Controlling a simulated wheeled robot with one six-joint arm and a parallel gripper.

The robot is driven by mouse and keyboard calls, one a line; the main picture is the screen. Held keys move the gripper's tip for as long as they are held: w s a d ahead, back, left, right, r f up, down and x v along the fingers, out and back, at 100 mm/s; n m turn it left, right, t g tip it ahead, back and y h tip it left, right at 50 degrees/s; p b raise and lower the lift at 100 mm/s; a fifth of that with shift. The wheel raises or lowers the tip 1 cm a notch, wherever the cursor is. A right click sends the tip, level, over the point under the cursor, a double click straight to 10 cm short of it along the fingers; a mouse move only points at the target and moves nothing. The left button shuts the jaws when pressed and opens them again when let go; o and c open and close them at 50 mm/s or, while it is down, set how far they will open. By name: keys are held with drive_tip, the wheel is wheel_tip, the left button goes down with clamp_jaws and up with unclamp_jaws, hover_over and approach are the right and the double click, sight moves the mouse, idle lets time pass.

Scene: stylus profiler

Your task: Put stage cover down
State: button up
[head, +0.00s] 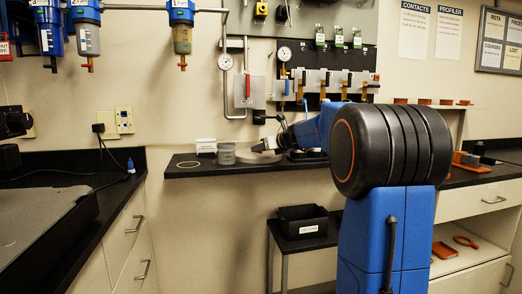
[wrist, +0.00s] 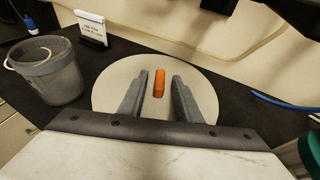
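The stage cover looks like a round pale disc with an orange handle (wrist: 159,83) in its middle. In the wrist view the disc (wrist: 112,83) lies below my gripper (wrist: 160,84) and appears to rest flat on the dark shelf. My gripper is open, its two grey fingers on either side of the handle with a visible gap on both sides. In the head view my gripper (head: 262,147) is low over the shelf, and the pale disc (head: 252,157) shows partly beneath it; the handle cannot be made out there.
A grey bucket-like cup (wrist: 55,75) stands left of the disc, with a small white sign (wrist: 91,28) behind it. The dark shelf (head: 190,173) has a pale ring (head: 188,164) at its left. A blue cable or rod (wrist: 285,105) lies to the right. A black bin (head: 303,221) stands below.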

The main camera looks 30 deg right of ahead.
drive_tip(key=v, duration=1.1)
drive_tip(key=shift+s+r, duration=0.1)
drive_tip(key=shift+s, duration=0.3)
